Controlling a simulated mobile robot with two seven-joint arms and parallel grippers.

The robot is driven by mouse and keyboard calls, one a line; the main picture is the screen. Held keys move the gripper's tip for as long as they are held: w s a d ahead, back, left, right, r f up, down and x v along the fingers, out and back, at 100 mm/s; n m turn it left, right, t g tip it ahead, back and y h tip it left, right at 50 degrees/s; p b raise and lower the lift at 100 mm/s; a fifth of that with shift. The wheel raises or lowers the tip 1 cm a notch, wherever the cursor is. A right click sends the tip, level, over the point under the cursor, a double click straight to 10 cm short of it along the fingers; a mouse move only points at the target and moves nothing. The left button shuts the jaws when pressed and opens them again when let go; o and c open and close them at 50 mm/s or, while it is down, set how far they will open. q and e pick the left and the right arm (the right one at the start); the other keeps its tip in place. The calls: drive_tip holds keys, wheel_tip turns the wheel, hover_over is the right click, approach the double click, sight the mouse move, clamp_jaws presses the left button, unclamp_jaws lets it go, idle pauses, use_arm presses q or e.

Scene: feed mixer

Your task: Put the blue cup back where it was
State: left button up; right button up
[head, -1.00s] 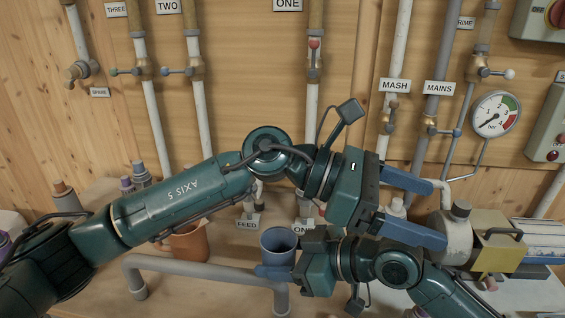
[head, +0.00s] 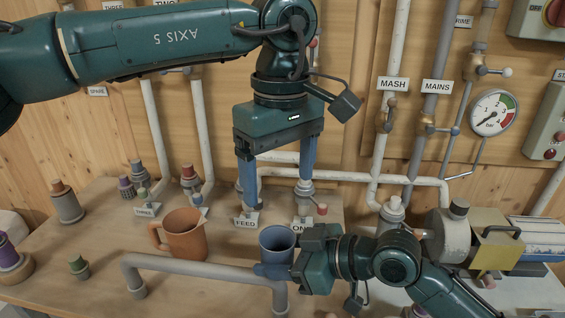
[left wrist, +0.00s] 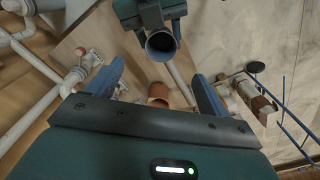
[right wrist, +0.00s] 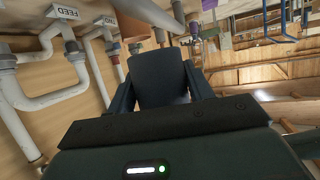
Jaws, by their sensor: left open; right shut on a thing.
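The blue cup (head: 277,243) is upright in the head view, above the grey pipe rail at the table's front. My right gripper (head: 272,270) is shut on it from the right. In the right wrist view the cup (right wrist: 158,78) fills the space between the fingers. In the left wrist view the cup's open mouth (left wrist: 161,43) shows, and its inside looks dark. My left gripper (head: 277,190) is open and empty, fingers pointing down, behind and above the cup. Whether the cup touches the rail is hidden.
An orange jug (head: 184,236) stands left of the cup. The grey pipe rail (head: 205,265) runs along the front. FEED (head: 245,222) and ONE labels with valves stand behind the cup. A pump (head: 445,235) with a yellow box is at right.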

sight(280, 238)
use_arm(q)
wheel_tip(280, 238, down, 10)
drive_tip(key=shift+f, duration=0.25)
drive_tip(key=shift+c, duration=0.2)
drive_tip(key=c, duration=0.9)
drive_tip(key=shift+c, duration=0.9)
use_arm(e)
drive_tip(key=o, duration=1.1)
drive_tip(key=shift+d, duration=0.1)
